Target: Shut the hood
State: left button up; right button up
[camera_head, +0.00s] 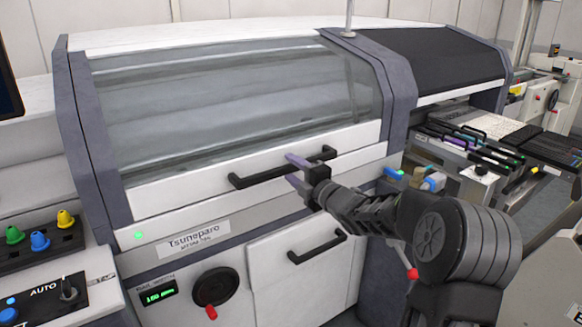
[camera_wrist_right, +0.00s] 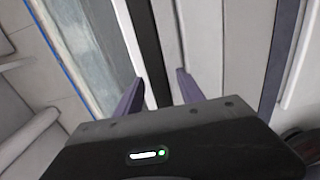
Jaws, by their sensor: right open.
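The hood (camera_head: 240,100) is a clear curved window in a white and grey frame on the machine in the head view. Its white front edge carries a long black handle (camera_head: 255,173) and sits low against the machine's front. My right gripper (camera_head: 296,170) is at the right part of this handle, fingers open. In the right wrist view the two purple fingers (camera_wrist_right: 158,90) stand apart with the black handle (camera_wrist_right: 150,50) running between them, closer to the left finger. Whether a finger touches the handle I cannot tell. My left gripper is not in view.
A lower white door with its own black handle (camera_head: 317,246) is below. A black knob (camera_head: 214,287) with a red tip and a green display (camera_head: 158,294) are beside it. A control box (camera_head: 50,290) stands at the left. A feeder bank (camera_head: 480,150) sticks out at the right.

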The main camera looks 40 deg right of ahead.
jog(key=shift+w, duration=0.55)
jog(key=shift+c, duration=0.3)
grip_shut()
dwell(0.8)
